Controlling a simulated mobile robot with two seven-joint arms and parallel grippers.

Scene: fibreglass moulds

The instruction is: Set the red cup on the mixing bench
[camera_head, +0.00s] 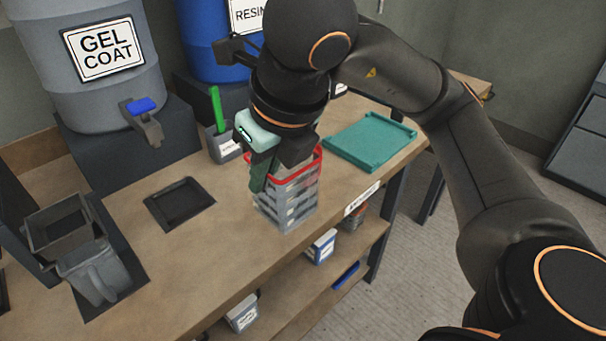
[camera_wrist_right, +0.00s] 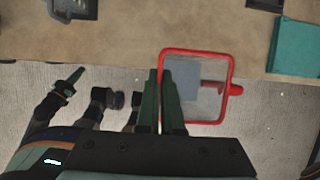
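The red cup (camera_head: 290,196) is a clear, tapered cup with a red rim, upright in the head view. My right gripper (camera_head: 265,178) is above it on the left side. In the right wrist view, the cup's red rim and handle (camera_wrist_right: 235,89) show. My right gripper's green fingers (camera_wrist_right: 162,100) are close together on either side of its left wall. The mixing bench (camera_wrist_right: 140,45) has its front edge passing behind the cup; I cannot tell whether the base touches it. What seems my left gripper (camera_wrist_right: 68,80) shows small at the left; its opening is unclear.
A teal tray (camera_head: 368,142) lies right of the cup. A grey pot with a green-handled tool (camera_head: 221,142) stands behind. A dark square recess (camera_head: 180,203) and grey containers (camera_head: 92,272) are at left. Bare benchtop lies between. Gel coat (camera_head: 95,90) and resin drums (camera_head: 205,40) stand behind.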

